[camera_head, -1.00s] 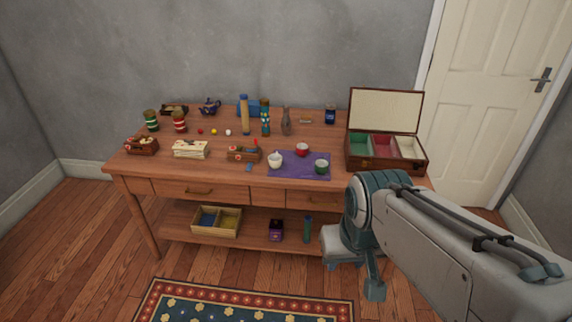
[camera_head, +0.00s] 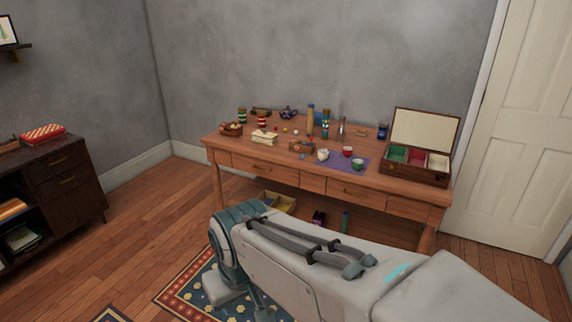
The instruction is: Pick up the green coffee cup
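The green coffee cup (camera_head: 357,165) stands on a purple cloth (camera_head: 333,165) near the front edge of the wooden table (camera_head: 240,148). A white cup (camera_head: 322,155) and a red cup (camera_head: 347,151) stand on the same cloth. My arm stretches across the lower right of the picture. My gripper (camera_head: 242,303) is at its far end, low in front of the table and well apart from the green cup. The gripper is partly hidden by my arm, and whether its fingers are open cannot be made out.
An open box with coloured compartments (camera_head: 415,172) stands right of the cloth. Jars, bottles and small boxes fill the table's left and back. A wooden tray (camera_head: 279,201) is on the lower shelf. A dark cabinet (camera_head: 70,190) stands at left. Floor is clear between cabinet and table.

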